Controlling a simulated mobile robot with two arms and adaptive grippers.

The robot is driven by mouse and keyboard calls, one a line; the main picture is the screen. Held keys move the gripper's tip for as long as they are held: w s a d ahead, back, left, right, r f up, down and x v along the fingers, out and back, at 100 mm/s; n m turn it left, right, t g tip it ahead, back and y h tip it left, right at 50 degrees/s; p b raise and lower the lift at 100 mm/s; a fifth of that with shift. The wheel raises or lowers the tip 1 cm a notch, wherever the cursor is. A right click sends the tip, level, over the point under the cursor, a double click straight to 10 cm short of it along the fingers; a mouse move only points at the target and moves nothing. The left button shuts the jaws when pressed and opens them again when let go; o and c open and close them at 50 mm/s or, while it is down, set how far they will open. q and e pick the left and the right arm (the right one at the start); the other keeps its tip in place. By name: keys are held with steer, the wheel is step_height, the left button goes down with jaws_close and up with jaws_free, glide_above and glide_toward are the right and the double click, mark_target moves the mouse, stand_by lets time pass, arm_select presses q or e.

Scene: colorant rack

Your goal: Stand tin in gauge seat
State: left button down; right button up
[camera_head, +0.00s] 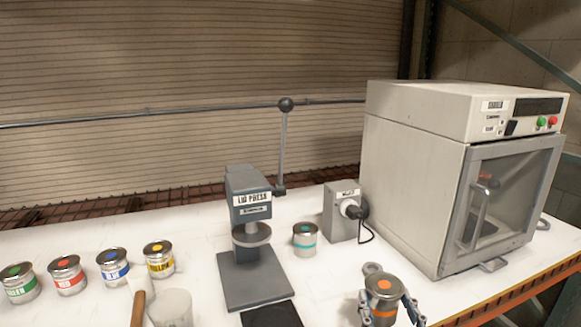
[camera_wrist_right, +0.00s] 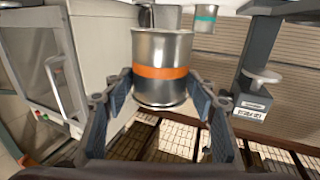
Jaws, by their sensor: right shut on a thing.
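A metal tin with an orange band (camera_head: 382,287) and an orange dot on its lid is in my right gripper (camera_head: 387,301), at the front right of the white table. In the right wrist view the orange-banded tin (camera_wrist_right: 161,50) sits between the two fingers (camera_wrist_right: 163,92), which close on its sides. I cannot tell from these frames whether its base touches the table. No part is clearly readable as the gauge seat; a dark flat plate (camera_head: 271,315) is cut off at the bottom edge of the head view. My left gripper is not in view.
A lid press (camera_head: 250,276) stands mid-table, with a teal-banded tin (camera_head: 305,241) to its right. A grey switch box (camera_head: 341,222) and a large cabinet (camera_head: 415,190) stand behind the held tin. Several colour-banded tins (camera_head: 67,275), a translucent cup (camera_head: 170,308) and a wooden-handled tool (camera_head: 138,305) are left.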

steer(key=s+f, duration=0.3)
steer(key=s, duration=0.5)
steer(key=shift+s+d+f, duration=0.25)
steer(key=shift+s+f, duration=0.1)
steer(key=shift+s, duration=0.05)
steer(key=shift+s, duration=0.15)
